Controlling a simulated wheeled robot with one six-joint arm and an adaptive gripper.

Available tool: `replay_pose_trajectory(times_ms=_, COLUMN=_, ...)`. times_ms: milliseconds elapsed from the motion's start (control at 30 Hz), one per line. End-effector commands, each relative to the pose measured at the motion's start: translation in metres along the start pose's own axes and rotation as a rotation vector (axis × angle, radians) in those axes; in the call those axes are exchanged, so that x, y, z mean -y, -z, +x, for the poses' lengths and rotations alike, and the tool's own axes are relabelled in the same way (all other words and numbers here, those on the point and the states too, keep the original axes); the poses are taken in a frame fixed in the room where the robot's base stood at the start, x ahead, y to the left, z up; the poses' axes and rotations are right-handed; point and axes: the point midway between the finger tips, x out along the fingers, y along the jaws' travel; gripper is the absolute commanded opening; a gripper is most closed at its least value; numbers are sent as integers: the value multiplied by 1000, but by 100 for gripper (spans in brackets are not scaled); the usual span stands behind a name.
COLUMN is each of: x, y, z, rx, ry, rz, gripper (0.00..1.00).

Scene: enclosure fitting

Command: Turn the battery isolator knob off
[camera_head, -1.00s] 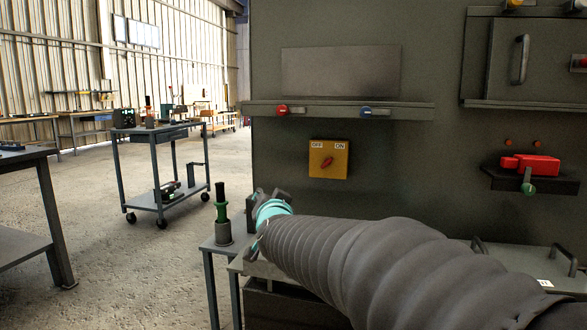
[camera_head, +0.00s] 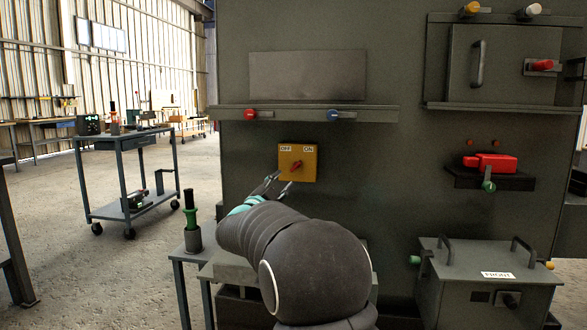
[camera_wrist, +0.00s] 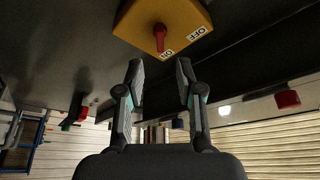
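The battery isolator is a yellow square plate (camera_head: 311,170) on the dark panel, marked OFF at its upper left and ON at its upper right. Its red knob (camera_head: 296,166) sits in the middle and slants up to the right, toward ON. In the wrist view the yellow plate (camera_wrist: 186,14) is at the top, with the red knob (camera_wrist: 160,38) pointing down by the ON label. My gripper (camera_head: 280,181) is just below and left of the plate. In the wrist view my gripper (camera_wrist: 158,68) is open and empty, its fingertips apart from the knob.
A ledge with a red knob (camera_head: 250,114) and a blue knob (camera_head: 333,115) runs above the isolator. A red handle (camera_head: 490,162) is on the right. A grey box (camera_head: 455,290) marked FRONT stands lower right. A green-handled tool (camera_head: 190,215) stands left of my arm.

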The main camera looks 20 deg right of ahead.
Motion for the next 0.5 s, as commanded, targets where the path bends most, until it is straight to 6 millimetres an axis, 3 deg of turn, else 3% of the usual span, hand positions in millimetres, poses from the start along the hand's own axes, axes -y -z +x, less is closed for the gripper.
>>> replay_pose_trajectory(times_ms=300, x=0, y=1, z=59, rx=-1, ry=-1, rz=0, gripper=36)
replay_pose_trajectory(times_ms=500, x=0, y=1, z=82, rx=-1, ry=0, rz=-1, gripper=36)
